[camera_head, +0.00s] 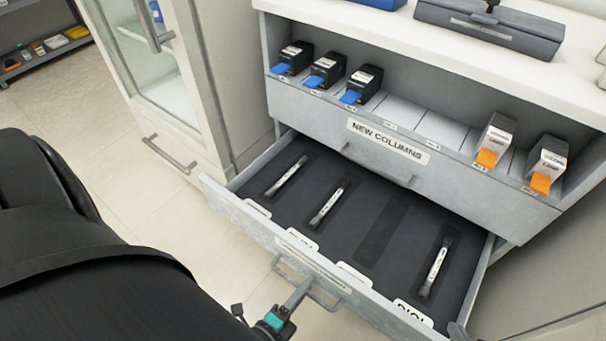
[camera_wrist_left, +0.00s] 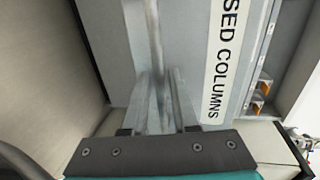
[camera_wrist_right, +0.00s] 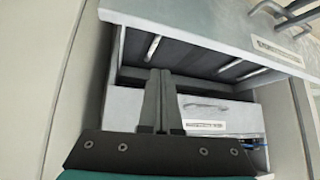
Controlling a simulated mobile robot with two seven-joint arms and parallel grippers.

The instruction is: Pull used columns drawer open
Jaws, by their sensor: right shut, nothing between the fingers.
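The used columns drawer (camera_head: 240,213) stands pulled out, with white column tubes lying in dark slots inside. Its label reads "SED COLUMNS" in the left wrist view (camera_wrist_left: 221,60); its front and handle also show in the right wrist view (camera_wrist_right: 215,28). My left gripper (camera_head: 297,296) is at the drawer handle (camera_head: 330,302), its fingers on either side of the bar (camera_wrist_left: 152,35) and shut on it. My right gripper (camera_wrist_right: 160,75) is shut and empty, fingertips close to the drawer; whether it touches is unclear. Its tip shows at the head view's bottom edge (camera_head: 458,332).
The new columns drawer (camera_head: 360,160) above is shut. Black boxes with blue tabs (camera_head: 326,70) and white boxes with orange tabs (camera_head: 495,138) stand on the shelf above it. A glass-door cabinet (camera_head: 150,70) is at the left. Floor (camera_head: 130,195) in front is clear.

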